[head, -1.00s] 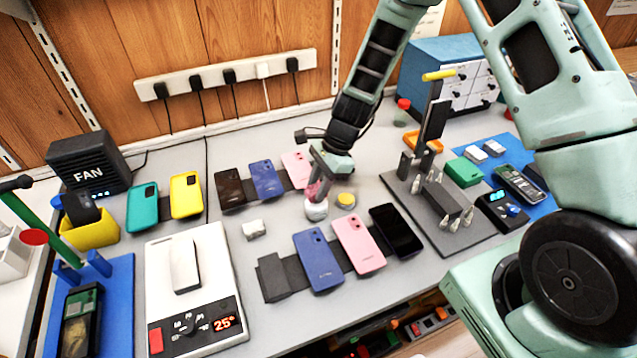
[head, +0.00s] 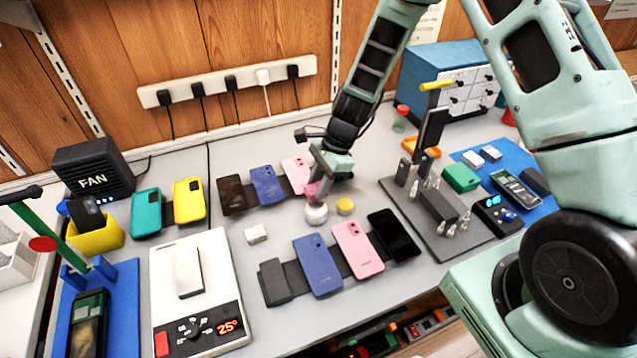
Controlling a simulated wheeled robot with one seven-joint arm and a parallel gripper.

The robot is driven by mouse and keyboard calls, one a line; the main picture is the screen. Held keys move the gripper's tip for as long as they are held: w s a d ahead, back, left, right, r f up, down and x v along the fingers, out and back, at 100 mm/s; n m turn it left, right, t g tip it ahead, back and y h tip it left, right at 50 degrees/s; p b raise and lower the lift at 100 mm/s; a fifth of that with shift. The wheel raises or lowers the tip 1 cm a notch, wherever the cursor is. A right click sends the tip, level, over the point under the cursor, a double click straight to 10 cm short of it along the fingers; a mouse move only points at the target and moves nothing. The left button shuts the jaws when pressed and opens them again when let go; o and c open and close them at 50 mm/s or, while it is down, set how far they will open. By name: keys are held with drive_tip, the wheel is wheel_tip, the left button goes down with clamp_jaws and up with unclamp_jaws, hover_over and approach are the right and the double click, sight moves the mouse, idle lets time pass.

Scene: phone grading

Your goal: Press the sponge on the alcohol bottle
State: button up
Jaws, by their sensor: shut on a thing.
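My gripper (head: 317,190) is near the middle of the table, pointing down. It is shut on a small pink block (head: 312,190), which looks like the sponge. The fingers partly cover it. Right below is a small round white object (head: 316,214), which looks like the alcohol bottle seen from above. The pink block is over the bottle's top; I cannot tell whether they touch.
A round yellow item (head: 345,206) stands close to the right of the bottle. Phones lie on dark strips behind and in front, including a pink phone (head: 359,248). A small white block (head: 256,234) lies to the left. A grey fixture (head: 439,205) stands to the right.

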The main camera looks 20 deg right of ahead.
sight(310, 190)
drive_tip(key=shift+r+p, duration=1.7)
drive_tip(key=shift+r, duration=0.5)
drive_tip(key=shift+f, duration=0.1)
